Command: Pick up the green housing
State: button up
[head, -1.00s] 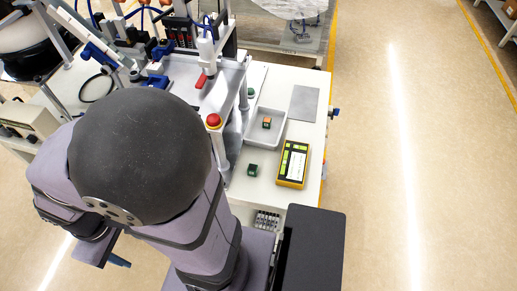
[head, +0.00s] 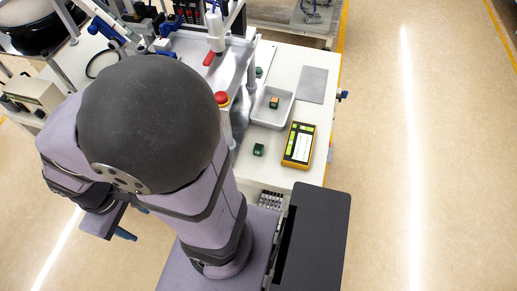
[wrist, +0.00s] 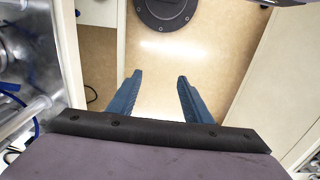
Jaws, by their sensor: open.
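A small green housing (head: 258,150) sits on the white table in front of the grey tray, left of the yellow meter. A second green block with an orange top (head: 274,102) lies inside the grey tray (head: 284,119). Another small green piece (head: 259,72) shows behind the tray, partly hidden by the metal frame. My gripper is mostly hidden by my arm in the head view; a blue fingertip (head: 124,235) shows at the lower left, away from the housings. In the wrist view my gripper (wrist: 157,85) is open and empty above the floor. No housing shows there.
A yellow meter (head: 299,145) lies right of the loose housing. A red button (head: 222,98) and a metal frame stand left of the tray. A round dark base (wrist: 166,12) shows in the wrist view. Open floor lies right.

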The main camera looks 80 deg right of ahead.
aim_at(259, 145)
jog(key=s+d+f+m+b, duration=0.2)
jog(key=d+f+m+b, duration=0.35)
jog(key=d, duration=0.45)
jog(key=s+d+f+m+h+b, duration=0.1)
jog(key=s+d+m+b, duration=0.2)
jog(key=s+d+b, duration=0.1)
jog(key=s+d+f+m+h+b, duration=0.1)
jog(key=s+d+f+m+b, duration=0.1)
jog(key=s+d, duration=0.5)
jog(key=s+d+f+m+h+b, duration=0.1)
jog(key=s+d+m+b, duration=0.4)
jog(key=s+d+m, duration=0.1)
jog(key=shift+d+f+b, duration=0.2)
jog(key=shift+d+b, duration=0.15)
jog(key=shift+d, duration=0.5)
jog(key=shift+s+d+r+m+h, duration=0.35)
jog(key=shift+s+d, duration=0.2)
jog(key=shift+s, duration=0.15)
jog(key=shift+m+h, duration=0.35)
jog(key=shift+m, duration=0.15)
jog(key=d+r, duration=0.2)
jog(key=r, duration=0.1)
jog(key=shift+s+d+r, duration=0.15)
jog(key=shift+d+r, duration=0.15)
jog(key=shift+d, duration=0.1)
jog(key=shift+f, duration=0.1)
jog(key=shift+b+x, duration=0.55)
jog(key=shift+x, duration=3.05)
